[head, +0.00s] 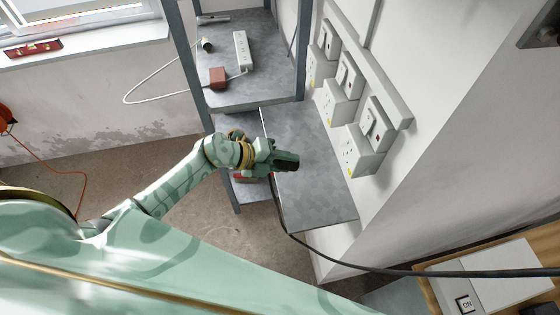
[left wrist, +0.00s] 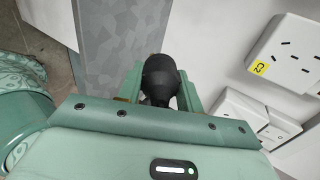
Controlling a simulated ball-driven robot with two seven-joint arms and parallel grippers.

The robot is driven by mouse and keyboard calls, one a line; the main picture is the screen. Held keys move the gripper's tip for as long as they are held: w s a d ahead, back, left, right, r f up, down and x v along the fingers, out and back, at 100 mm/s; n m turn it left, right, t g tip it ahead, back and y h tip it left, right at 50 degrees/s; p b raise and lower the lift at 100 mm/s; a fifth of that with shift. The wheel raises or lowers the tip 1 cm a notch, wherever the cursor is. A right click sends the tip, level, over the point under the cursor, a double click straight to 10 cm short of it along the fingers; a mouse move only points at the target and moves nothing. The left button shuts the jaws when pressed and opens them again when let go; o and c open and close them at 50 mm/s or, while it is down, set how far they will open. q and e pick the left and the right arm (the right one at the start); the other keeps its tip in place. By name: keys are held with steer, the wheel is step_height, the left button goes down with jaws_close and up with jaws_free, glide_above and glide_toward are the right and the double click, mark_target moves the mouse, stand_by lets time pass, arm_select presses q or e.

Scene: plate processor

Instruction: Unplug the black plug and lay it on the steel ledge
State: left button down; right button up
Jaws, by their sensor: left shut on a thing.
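My left gripper (head: 276,158) is shut on the black plug (head: 287,161). In the head view the plug overlaps the left part of the steel ledge (head: 325,195); I cannot tell whether it touches it. In the left wrist view the black plug (left wrist: 160,78) sits between the fingers, with the grey ledge (left wrist: 108,35) behind it to the left. A black cable (head: 400,271) drops past the ledge's left edge and runs off to the right. The plug is apart from the wall sockets (head: 352,157). My right gripper is not in view.
Several socket boxes line the wall right of the ledge; one shows a yellow C2 label (left wrist: 258,66). Behind the ledge a grey shelf (head: 255,85) carries a white power strip (head: 241,50) and a reddish-brown block (head: 218,77). A shelf post (head: 302,50) rises by the ledge's far edge.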

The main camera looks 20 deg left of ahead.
mark_target(294, 178)
arm_select(q)
steer(key=shift+w+d+f+b, duration=0.3)
steer(key=shift+d+f+b, duration=0.15)
steer(key=shift+f+b, duration=0.35)
steer(key=shift+w+d+f+b, duration=0.35)
steer(key=shift+d+f+b, duration=0.15)
steer(key=shift+f+b, duration=0.25)
steer(key=shift+w+d+f+b, duration=0.3)
steer(key=shift+d+f+b, duration=0.15)
steer(key=shift+f+b, duration=0.35)
steer(key=c, duration=0.9)
jaws_free()
steer(key=shift+o, duration=0.2)
steer(key=shift+s, duration=0.15)
steer(key=shift+s+f, duration=0.1)
steer(key=shift+f, duration=0.15)
steer(key=shift+a, duration=0.1)
steer(key=shift+s+a+r, duration=0.15)
steer(key=shift+a+r, duration=0.1)
steer(key=shift+a, duration=0.05)
steer(key=r+v, duration=0.1)
steer(key=v, duration=1.4)
